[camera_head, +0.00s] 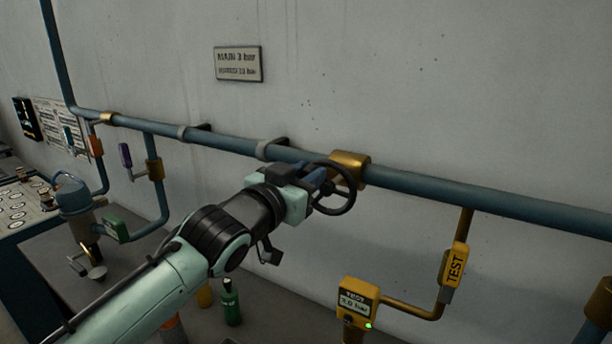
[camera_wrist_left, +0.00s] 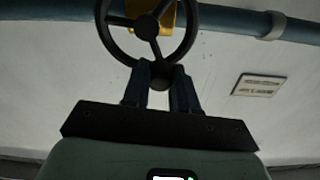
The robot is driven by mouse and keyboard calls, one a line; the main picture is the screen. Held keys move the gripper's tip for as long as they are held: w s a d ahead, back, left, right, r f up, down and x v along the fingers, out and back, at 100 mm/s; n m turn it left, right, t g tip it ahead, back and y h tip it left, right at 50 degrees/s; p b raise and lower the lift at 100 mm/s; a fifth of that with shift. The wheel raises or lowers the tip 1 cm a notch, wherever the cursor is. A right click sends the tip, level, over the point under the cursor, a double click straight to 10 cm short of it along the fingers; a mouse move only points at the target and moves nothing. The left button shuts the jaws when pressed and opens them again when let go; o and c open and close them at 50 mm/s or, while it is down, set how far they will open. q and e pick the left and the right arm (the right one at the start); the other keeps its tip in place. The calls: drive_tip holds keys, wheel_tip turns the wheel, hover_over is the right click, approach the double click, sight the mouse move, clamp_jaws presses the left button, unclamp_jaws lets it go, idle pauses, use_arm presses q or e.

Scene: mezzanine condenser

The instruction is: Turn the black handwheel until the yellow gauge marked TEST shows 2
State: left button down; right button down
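The black handwheel (camera_head: 334,188) is on a brass valve body (camera_head: 349,169) on the blue wall pipe. In the left wrist view the wheel (camera_wrist_left: 107,38) shows face on, its hub in front of the brass. My left gripper (camera_head: 316,184) is at the wheel. In the left wrist view its fingers (camera_wrist_left: 161,70) stand close together at the lower rim, with a dark part of the wheel between them. The yellow gauge (camera_head: 356,303) marked TEST appears to read 3.0 bar; a green light glows on it. My right gripper is not in view.
A yellow TEST handle (camera_head: 455,265) is on the branch pipe above the gauge. A wall sign (camera_head: 238,64) hangs above the blue pipe (camera_head: 480,195). A green bottle (camera_head: 230,302) stands below my arm. Purple (camera_head: 125,155) and green (camera_head: 115,229) tagged handles are left.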

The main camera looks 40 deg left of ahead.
sight(334, 172)
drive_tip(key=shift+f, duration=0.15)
use_arm(q)
drive_tip(key=shift+w+d+m+b, duration=0.1)
drive_tip(key=shift+d+m+b, duration=0.4)
drive_tip(key=shift+m, duration=0.95)
drive_tip(key=shift+w+d+m+b, duration=0.1)
drive_tip(key=shift+d+m+b, duration=0.35)
drive_tip(key=shift+m, duration=0.95)
drive_tip(key=shift+d+m+b, duration=0.35)
drive_tip(key=shift+d+m, duration=0.25)
drive_tip(key=shift+m, duration=0.85)
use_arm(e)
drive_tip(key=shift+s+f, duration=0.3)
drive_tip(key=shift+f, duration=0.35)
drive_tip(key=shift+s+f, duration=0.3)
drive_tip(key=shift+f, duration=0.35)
use_arm(q)
drive_tip(key=c, duration=0.9)
unclamp_jaws()
drive_tip(key=shift+s, duration=0.15)
